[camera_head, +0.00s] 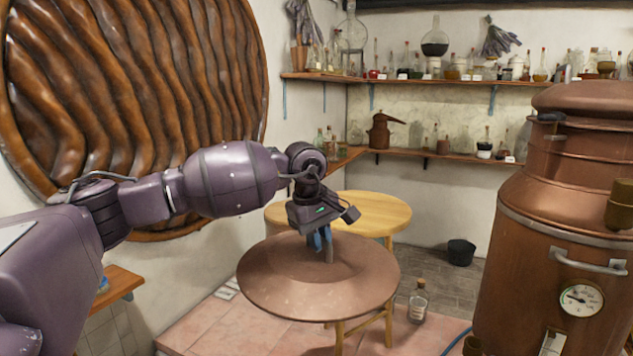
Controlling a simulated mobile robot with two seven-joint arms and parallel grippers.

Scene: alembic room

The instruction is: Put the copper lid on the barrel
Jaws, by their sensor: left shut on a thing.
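The copper lid (290,290) is a wide, shallow disc, roughly level, in the middle of the head view. My left gripper (321,245) is above its centre, with its blue-tipped fingers shut on the lid's upright handle. The lid appears to be held in the air in front of a round wooden table, and part of the table's legs show below it. A large copper vessel (540,215) with a gauge stands at the right; it may be the barrel, but I cannot tell for sure. My right gripper is not in view.
The round wooden table (378,210) stands behind the lid. A glass bottle (418,301) stands on the pink tiled floor to the right of the lid. A black bucket (461,253) is farther back. Wall shelves (420,81) hold several bottles.

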